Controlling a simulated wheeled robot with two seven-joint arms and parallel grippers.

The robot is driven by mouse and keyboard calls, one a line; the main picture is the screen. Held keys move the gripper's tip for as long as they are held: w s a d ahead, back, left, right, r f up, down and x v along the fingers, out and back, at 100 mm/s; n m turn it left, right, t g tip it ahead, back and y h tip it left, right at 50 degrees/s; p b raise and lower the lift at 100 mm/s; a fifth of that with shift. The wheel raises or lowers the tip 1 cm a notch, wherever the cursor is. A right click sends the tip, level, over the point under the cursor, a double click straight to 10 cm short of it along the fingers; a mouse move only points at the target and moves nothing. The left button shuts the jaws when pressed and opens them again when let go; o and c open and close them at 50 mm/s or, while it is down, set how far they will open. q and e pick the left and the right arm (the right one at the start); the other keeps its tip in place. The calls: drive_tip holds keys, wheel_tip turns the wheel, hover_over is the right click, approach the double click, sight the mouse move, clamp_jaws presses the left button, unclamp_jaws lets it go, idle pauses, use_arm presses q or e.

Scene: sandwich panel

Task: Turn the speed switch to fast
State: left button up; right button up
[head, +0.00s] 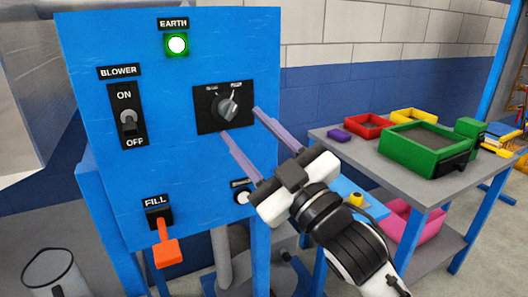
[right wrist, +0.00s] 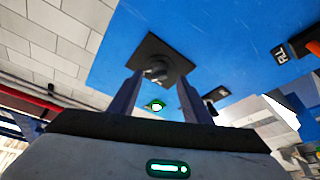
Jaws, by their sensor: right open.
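The speed switch is a grey rotary knob (head: 228,108) on a black plate (head: 207,125) on the front of the blue panel (head: 200,170). Its pointer slants to the upper right, towards the right-hand label, which is too small to read. My right gripper (head: 239,124) is open, its two purple fingers reaching towards the knob from the lower right. In the right wrist view the knob (right wrist: 157,73) shows ahead, between the two fingers (right wrist: 157,92). The fingers appear apart from the knob. My left gripper is not in view.
The panel also carries a lit green EARTH lamp (head: 177,43), a BLOWER toggle (head: 128,122), an orange FILL lever (head: 166,245) and a small button (head: 243,197) partly behind my gripper. A grey table (head: 365,155) with coloured bins stands at the right.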

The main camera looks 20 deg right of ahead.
drive_tip(key=p+v, duration=0.1)
drive_tip(key=v, duration=0.5)
drive_tip(key=shift+p, duration=0.3)
wheel_tip(320, 180, down, 24)
drive_tip(key=m+g+h, duration=0.2)
drive_tip(key=m+g, duration=0.2)
drive_tip(key=g, duration=0.2)
drive_tip(key=s+a+f+m+g, duration=0.1)
drive_tip(key=s+f+g, duration=0.1)
drive_tip(key=s+f, duration=0.3)
drive_tip(key=s+f+m+g, duration=0.1)
drive_tip(key=s+f, duration=0.5)
drive_tip(key=f, duration=0.6)
drive_tip(key=s+a+f+m+g, duration=0.1)
drive_tip(key=s+f+g, duration=0.2)
drive_tip(key=f, duration=0.6)
drive_tip(key=s, duration=0.2)
drive_tip(key=shift+s+a+g, duration=0.35)
drive_tip(key=shift+s+g, duration=0.05)
